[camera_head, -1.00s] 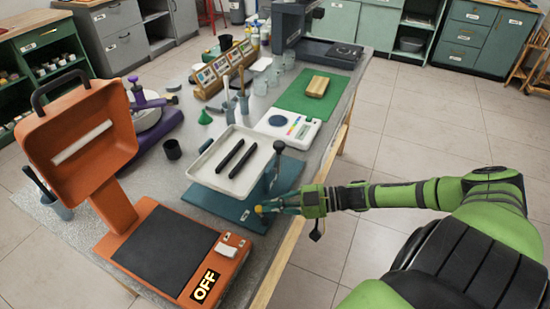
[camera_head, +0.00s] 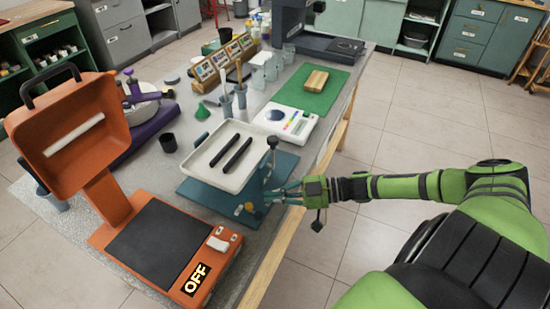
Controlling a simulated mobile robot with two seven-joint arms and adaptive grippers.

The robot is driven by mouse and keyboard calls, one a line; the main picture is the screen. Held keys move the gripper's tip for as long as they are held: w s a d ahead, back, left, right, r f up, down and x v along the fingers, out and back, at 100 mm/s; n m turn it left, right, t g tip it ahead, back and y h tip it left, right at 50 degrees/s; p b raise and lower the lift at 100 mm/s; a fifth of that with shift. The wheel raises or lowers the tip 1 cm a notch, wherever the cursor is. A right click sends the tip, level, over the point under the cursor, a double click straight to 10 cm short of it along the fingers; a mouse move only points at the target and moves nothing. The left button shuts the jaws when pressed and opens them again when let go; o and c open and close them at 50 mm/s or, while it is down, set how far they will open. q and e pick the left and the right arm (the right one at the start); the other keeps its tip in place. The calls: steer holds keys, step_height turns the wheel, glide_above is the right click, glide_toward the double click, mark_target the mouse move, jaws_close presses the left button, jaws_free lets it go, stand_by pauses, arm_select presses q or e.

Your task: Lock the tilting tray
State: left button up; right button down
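The tilting tray (camera_head: 216,177) is a shallow white tray with two black bars lying in it. It stands above a flat teal base (camera_head: 205,196) at the bench's right edge. An upright lever with a black knob (camera_head: 272,142) rises at the tray's right side. Contact and finger gap are too small to tell. My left gripper is not in view.
An orange device (camera_head: 124,209) with a raised bin and an OFF label stands at the front left. A white panel with coloured dots (camera_head: 291,123), a green mat (camera_head: 325,99) and a black cup (camera_head: 168,143) are near the tray. Floor is clear to the right.

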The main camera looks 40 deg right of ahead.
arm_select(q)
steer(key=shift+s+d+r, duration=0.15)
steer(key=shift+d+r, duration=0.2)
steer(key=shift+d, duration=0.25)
arm_select(e)
steer(key=w+d+v, duration=0.1)
steer(key=v, duration=1)
steer(key=shift+w, duration=0.2)
steer(key=shift+f, duration=0.1)
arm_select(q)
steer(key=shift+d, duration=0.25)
